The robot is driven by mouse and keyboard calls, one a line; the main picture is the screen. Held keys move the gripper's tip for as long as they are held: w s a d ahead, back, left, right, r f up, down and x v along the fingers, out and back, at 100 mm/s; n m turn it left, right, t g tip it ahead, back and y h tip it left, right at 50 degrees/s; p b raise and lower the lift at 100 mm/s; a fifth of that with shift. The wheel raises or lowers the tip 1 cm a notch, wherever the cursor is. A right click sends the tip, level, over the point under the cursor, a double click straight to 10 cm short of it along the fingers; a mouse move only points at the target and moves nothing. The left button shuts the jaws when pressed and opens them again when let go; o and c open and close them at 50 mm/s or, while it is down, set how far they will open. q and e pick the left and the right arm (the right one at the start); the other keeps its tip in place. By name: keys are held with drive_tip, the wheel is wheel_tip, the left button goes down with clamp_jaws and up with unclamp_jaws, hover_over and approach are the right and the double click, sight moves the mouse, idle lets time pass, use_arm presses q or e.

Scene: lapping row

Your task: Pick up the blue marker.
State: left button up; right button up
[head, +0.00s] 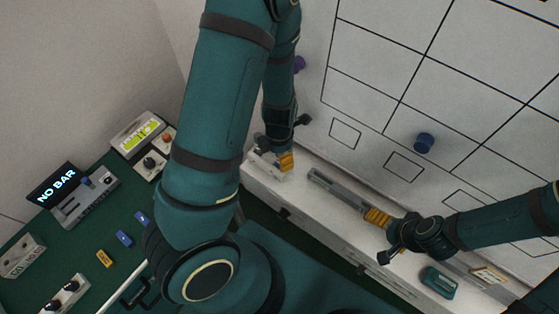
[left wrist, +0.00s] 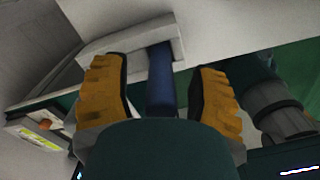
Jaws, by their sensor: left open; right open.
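The blue marker (left wrist: 160,80) shows in the left wrist view as a dark blue cylinder. Its far end is against a white holder (left wrist: 118,42). My left gripper (left wrist: 159,100) is open, with one orange finger on each side of the marker and a visible gap to both. In the head view my left gripper (head: 286,161) is at the left end of the white ledge (head: 317,220), and I cannot make out the marker there. My right gripper (head: 377,218) is open over the middle of the ledge, near a grey rail (head: 338,191).
A teal eraser-like block (head: 440,282) lies on the ledge at right. A green bench (head: 85,225) with several devices stands at left.

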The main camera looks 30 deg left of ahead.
use_arm(q)
drive_tip(key=shift+f, duration=0.4)
use_arm(e)
drive_tip(key=shift+f, duration=0.1)
use_arm(q)
clamp_jaws()
drive_tip(key=shift+r, duration=0.15)
